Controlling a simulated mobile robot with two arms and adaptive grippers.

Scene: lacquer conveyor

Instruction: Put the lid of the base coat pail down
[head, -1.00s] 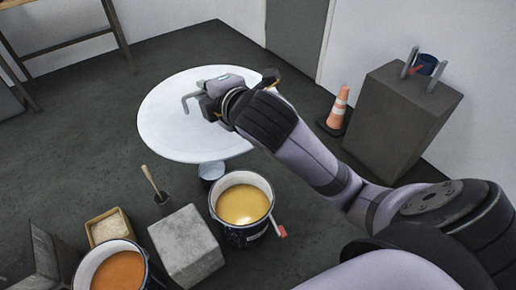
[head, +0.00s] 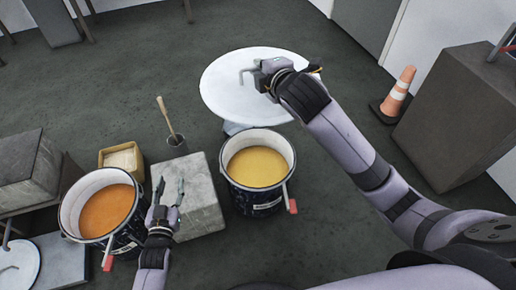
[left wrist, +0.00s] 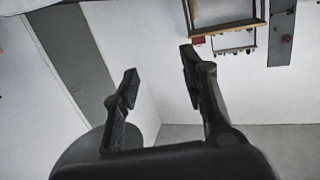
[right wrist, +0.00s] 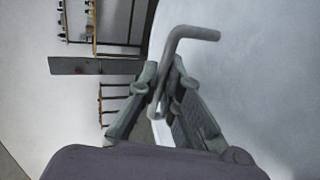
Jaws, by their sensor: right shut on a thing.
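My right gripper (head: 268,84) is shut on the bent grey handle (right wrist: 170,70) of a round white lid (head: 235,105). The lid is held beyond the pails, apart from them; whether it touches anything below I cannot tell. The handle and the lid's pale face (right wrist: 275,100) also show in the right wrist view. A pail of yellow liquid (head: 257,165) stands open in the middle, and a pail of orange liquid (head: 106,211) stands open at left. I cannot tell which is the base coat pail. My left gripper (head: 170,187) is open and empty, fingers upward, beside the orange pail.
A grey block (head: 198,190) stands between the pails, with a stirring-stick pot (head: 176,146) and a yellow tub (head: 121,157) behind. Another white lid (head: 18,266) lies on a slab at lower left. A cone (head: 396,95) and dark pedestal (head: 460,120) stand right. Open floor lies beyond.

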